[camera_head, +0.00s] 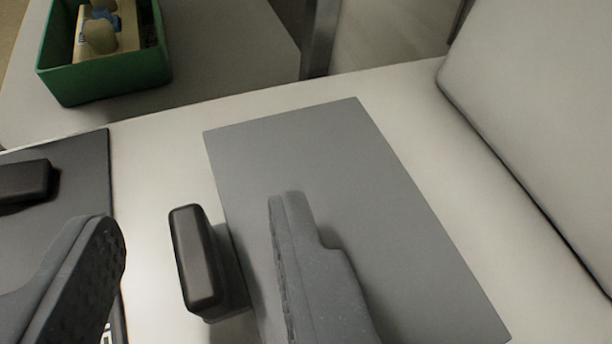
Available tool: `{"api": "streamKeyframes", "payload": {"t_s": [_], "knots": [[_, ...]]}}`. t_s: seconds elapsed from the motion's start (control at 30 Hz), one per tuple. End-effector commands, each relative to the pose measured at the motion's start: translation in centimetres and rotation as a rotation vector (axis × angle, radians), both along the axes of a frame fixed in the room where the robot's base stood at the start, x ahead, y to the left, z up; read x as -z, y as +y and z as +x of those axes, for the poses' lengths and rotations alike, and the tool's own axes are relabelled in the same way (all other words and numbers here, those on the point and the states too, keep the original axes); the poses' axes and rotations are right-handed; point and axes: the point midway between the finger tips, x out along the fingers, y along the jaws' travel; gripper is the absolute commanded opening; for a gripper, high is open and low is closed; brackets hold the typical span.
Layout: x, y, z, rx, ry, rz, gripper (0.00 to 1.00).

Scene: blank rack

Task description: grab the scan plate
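A flat grey plate (330,170) lies on a pale surface in the middle of the view. A black block-shaped handle (197,258) stands at its left edge. A darker plate (75,190) with its own black handle (22,183) lies at the left and is cut off by the frame. I cannot tell from labels which one is the scan plate. My gripper (195,220) is open, with its fingers wide apart. The grey plate's handle shows between the two fingers, with visible gaps on both sides. The right finger covers part of the grey plate.
A green bin (105,75) with beige and blue items stands at the top left, on a grey surface beyond the pale one. A metal post (320,40) rises behind. A pale raised panel (540,110) bounds the right side.

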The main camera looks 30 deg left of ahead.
Motion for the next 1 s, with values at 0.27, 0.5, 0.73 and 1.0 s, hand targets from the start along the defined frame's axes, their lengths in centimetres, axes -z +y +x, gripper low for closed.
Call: {"api": "streamKeyframes", "payload": {"t_s": [0.27,0.5,0.73,1.0], "knots": [[0.14,0.18,0.19,0.001,0.000,0.000,0.32],[0.15,0.14,0.17,0.002,0.000,0.000,0.00],[0.17,-0.02,0.10,0.005,0.000,-0.001,0.00],[-0.57,-0.10,0.09,0.006,-0.001,-0.004,0.00]]}}
